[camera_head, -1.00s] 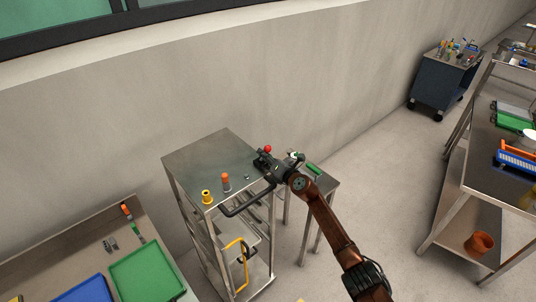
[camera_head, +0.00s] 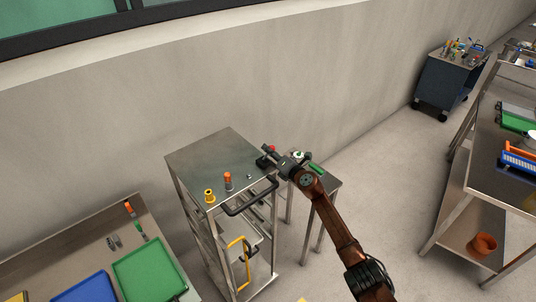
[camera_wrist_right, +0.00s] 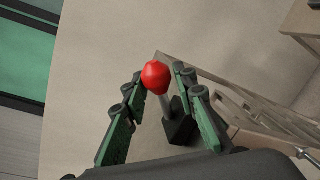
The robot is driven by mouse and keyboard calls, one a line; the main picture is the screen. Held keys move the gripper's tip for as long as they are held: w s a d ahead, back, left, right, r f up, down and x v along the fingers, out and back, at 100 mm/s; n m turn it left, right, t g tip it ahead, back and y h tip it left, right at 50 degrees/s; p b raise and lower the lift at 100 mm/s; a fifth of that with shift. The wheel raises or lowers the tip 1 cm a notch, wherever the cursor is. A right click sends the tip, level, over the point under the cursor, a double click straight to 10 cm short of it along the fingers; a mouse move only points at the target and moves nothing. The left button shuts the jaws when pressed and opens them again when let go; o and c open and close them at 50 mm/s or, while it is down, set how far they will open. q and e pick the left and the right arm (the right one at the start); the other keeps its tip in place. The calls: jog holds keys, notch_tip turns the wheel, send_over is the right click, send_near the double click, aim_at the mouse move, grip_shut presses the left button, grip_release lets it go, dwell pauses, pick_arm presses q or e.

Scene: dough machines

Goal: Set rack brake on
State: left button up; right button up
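The rack (camera_head: 212,148) is a tall steel frame with a flat top, standing against the wall. A lever with a red knob (camera_wrist_right: 156,77) rises from a dark base (camera_wrist_right: 180,122), which in the head view (camera_head: 263,163) sits at the right end of the rack's top. My right gripper (camera_head: 268,151) is at the knob. In the right wrist view its two green-black fingers (camera_wrist_right: 159,80) are apart, one on each side of the red knob, very near it. Firm contact cannot be made out. My left gripper is not in view.
An orange-capped piece (camera_head: 228,181) and a yellow piece (camera_head: 209,195) stand on the rack's top near a black handle (camera_head: 250,198). A small steel table (camera_head: 328,184) stands close on the right. A bench with green tray (camera_head: 150,270) is at lower left.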

jog(key=shift+o, duration=0.7)
jog(key=shift+s+a+f, duration=0.1)
jog(key=shift+a+f, duration=0.05)
jog(key=shift+s+a+f, duration=0.1)
jog(key=shift+a, duration=0.15)
jog(key=shift+d, duration=0.1)
jog(key=shift+s+d, duration=0.3)
jog(key=shift+d, duration=0.15)
jog(key=v, duration=1.1)
jog(key=shift+a, duration=0.15)
